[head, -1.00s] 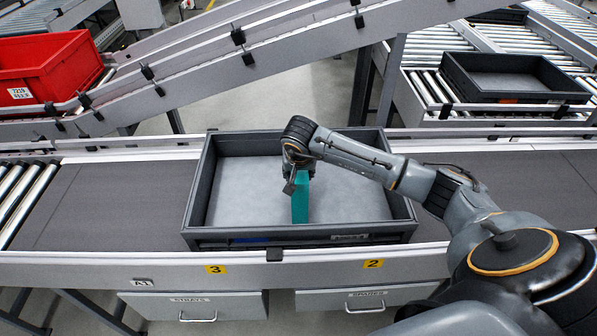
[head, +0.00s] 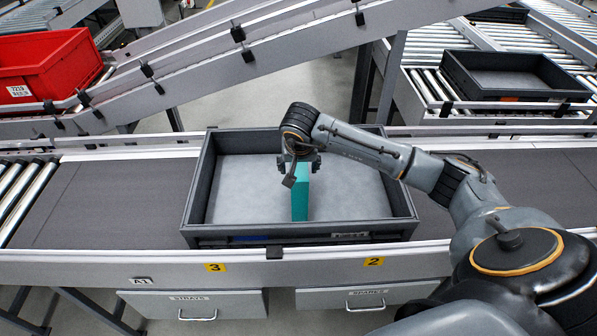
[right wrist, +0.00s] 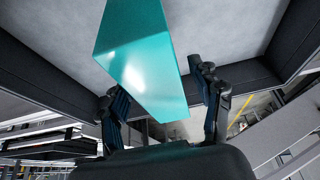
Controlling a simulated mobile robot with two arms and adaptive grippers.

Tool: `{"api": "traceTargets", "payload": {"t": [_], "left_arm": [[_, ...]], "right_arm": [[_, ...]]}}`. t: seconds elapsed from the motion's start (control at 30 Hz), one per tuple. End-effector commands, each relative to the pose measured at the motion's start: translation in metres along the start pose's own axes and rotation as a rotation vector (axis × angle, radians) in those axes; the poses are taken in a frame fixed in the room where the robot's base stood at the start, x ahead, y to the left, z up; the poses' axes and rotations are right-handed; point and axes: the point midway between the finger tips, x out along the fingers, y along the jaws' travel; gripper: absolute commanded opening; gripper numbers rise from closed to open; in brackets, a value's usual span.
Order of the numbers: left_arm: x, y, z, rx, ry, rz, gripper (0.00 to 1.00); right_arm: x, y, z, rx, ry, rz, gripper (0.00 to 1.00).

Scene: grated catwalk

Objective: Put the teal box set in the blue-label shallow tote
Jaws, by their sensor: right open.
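The teal box set (head: 300,196) stands upright inside the blue-label shallow tote (head: 400,208), near the middle of its grey floor. The tote is dark grey and sits on the conveyor, with a blue label on its front wall. My right gripper (head: 301,172) is over the tote, open, just above the top of the teal box set. In the right wrist view the teal box set (right wrist: 140,60) shows large, and the open fingers of the right gripper (right wrist: 160,95) stand apart on either side of its near end. My left gripper is not in view.
The conveyor belt (head: 110,205) is clear to the left of the tote. A red bin (head: 45,68) stands at the upper left on a sloped conveyor. Another dark tote (head: 515,75) sits on rollers at the upper right. Drawers hang below the front rail.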

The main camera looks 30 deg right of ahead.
Motion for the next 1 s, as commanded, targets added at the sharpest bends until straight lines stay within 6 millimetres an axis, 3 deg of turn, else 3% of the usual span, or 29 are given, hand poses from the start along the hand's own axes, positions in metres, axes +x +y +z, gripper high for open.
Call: {"api": "traceTargets", "payload": {"t": [0.2, 0.4, 0.6, 1.0], "left_arm": [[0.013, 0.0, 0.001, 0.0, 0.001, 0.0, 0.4], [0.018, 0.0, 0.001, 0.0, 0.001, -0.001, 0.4], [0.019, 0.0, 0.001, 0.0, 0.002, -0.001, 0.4], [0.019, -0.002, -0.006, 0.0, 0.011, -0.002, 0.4]], "right_arm": [[-0.048, -0.001, -0.001, -0.001, 0.006, -0.003, 0.65], [-0.078, -0.001, -0.001, 0.0, 0.004, -0.002, 0.65], [-0.088, 0.0, 0.0, 0.0, 0.001, -0.001, 0.65], [-0.087, 0.0, 0.0, 0.0, 0.0, -0.001, 0.65]]}}
